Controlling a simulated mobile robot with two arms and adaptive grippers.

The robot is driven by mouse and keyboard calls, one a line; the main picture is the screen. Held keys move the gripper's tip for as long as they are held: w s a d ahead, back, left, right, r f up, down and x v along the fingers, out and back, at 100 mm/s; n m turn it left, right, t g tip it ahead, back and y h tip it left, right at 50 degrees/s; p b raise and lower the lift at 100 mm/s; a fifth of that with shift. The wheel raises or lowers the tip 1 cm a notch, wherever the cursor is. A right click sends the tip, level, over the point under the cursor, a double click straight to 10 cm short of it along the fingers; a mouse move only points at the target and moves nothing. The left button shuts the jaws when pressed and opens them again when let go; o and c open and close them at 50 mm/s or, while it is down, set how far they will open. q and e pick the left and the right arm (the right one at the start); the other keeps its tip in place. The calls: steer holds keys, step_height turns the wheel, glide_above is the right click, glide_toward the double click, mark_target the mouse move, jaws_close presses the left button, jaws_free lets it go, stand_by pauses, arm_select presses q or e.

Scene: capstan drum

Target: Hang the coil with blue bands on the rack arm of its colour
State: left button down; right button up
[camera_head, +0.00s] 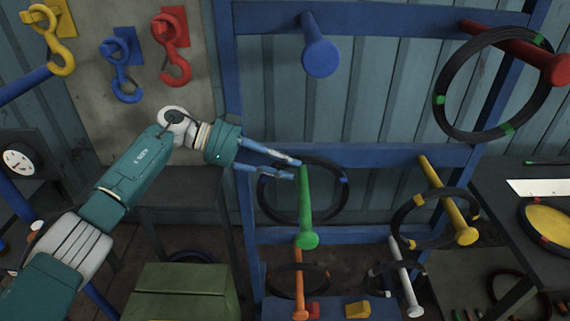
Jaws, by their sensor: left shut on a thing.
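The coil with blue bands (344,180) is a dark ring at the rack's middle beam, with its top by my left gripper. My left gripper (293,168) is shut on its upper rim. The green rack arm (305,205) shows in front of the coil's opening, and the coil looks to be around it near its root; I cannot tell whether it rests on it. The blue rack arm (319,52) sticks out above, on the top beam, and is bare. My right gripper is not in view.
A coil with green bands (439,100) hangs on the red arm (515,50). A coil with yellow bands (409,243) hangs on the yellow arm (448,200). Orange (298,280) and white (405,278) arms stand lower. Coloured hooks (172,50) hang at upper left.

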arm_select(q)
steer(key=shift+f+b, duration=0.5)
steer(key=shift+b, duration=0.1)
steer(key=s+p, duration=1.6)
steer(key=s, duration=1.4)
steer(key=shift+r, duration=0.35)
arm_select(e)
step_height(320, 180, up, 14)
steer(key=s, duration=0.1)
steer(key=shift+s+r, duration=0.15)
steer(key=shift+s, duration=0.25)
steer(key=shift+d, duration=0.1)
arm_select(q)
steer(key=shift+d, duration=0.1)
